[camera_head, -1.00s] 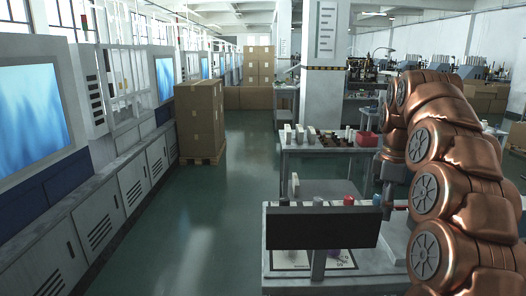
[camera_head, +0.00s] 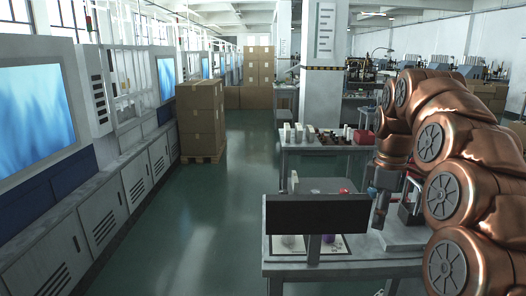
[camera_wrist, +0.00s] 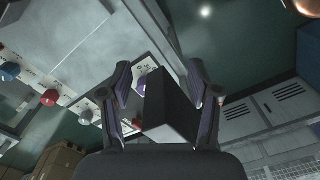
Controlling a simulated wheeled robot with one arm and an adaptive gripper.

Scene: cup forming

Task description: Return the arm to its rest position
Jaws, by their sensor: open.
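My copper arm (camera_head: 450,165) is bent at the right of the head view. My gripper (camera_head: 379,218) hangs from it, pointing down, just right of the black monitor panel (camera_head: 318,214). In the wrist view my gripper (camera_wrist: 160,88) has its two fingers spread apart. A dark block-like shape (camera_wrist: 170,110) shows between and beyond the fingers; it looks like the monitor panel, and I see no object held. A purple item (camera_wrist: 142,81) shows behind the left finger on a pale printed sheet; it is partly hidden in the head view.
The near workbench (camera_head: 345,268) stands below the gripper. A second table (camera_head: 325,150) stands behind. The green aisle floor (camera_head: 205,230) is open. Stacked cartons (camera_head: 201,120) stand left.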

